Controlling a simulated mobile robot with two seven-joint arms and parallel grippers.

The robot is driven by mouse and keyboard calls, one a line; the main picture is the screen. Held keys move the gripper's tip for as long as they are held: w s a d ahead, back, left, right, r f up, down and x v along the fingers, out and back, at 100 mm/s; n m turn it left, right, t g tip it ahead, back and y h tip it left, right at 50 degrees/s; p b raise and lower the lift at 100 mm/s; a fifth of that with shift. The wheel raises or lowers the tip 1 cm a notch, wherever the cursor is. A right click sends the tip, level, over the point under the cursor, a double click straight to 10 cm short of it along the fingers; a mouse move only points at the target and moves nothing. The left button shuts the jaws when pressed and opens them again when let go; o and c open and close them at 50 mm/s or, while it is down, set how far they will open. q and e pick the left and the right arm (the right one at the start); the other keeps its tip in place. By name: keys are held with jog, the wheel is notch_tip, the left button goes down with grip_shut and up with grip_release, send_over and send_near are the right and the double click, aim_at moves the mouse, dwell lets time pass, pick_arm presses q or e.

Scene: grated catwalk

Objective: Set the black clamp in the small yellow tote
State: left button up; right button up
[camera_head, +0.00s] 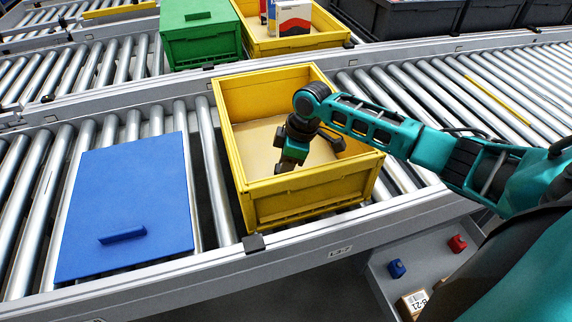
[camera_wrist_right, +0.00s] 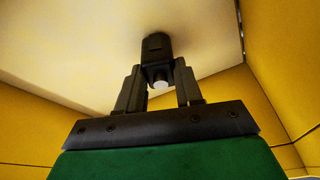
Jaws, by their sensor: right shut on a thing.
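The small yellow tote (camera_head: 315,187) stands on the near roller conveyor, open at the top, with a pale floor inside. My right gripper (camera_head: 283,168) reaches down into it from the right, its dark tips below rim height. In the right wrist view, my right gripper (camera_wrist_right: 159,88) is shut on the black clamp (camera_wrist_right: 156,46), a dark block with a light round end between the fingers. The tote's pale floor and yellow walls show behind it. I cannot tell whether the clamp touches the floor. In the head view the clamp is hard to separate from the fingers. My left gripper is not in view.
A blue panel (camera_head: 128,200) with a small raised block lies left of the tote. A green crate (camera_head: 202,45) and another yellow tote (camera_head: 297,42) holding boxes stand on the farther conveyor. Dark grey bins (camera_head: 420,18) line the back right. Small blue (camera_head: 397,268) and red (camera_head: 457,243) items sit below the conveyor.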

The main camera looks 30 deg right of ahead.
jog(key=shift+f, duration=0.15)
jog(key=o, duration=1.1)
jog(key=shift+c, duration=0.2)
jog(key=p+v, duration=0.1)
jog(key=v, duration=1.1)
jog(key=shift+r+p, duration=0.2)
jog(key=shift+p, duration=0.15)
jog(key=shift+w+f, duration=0.1)
jog(key=shift+w, duration=0.05)
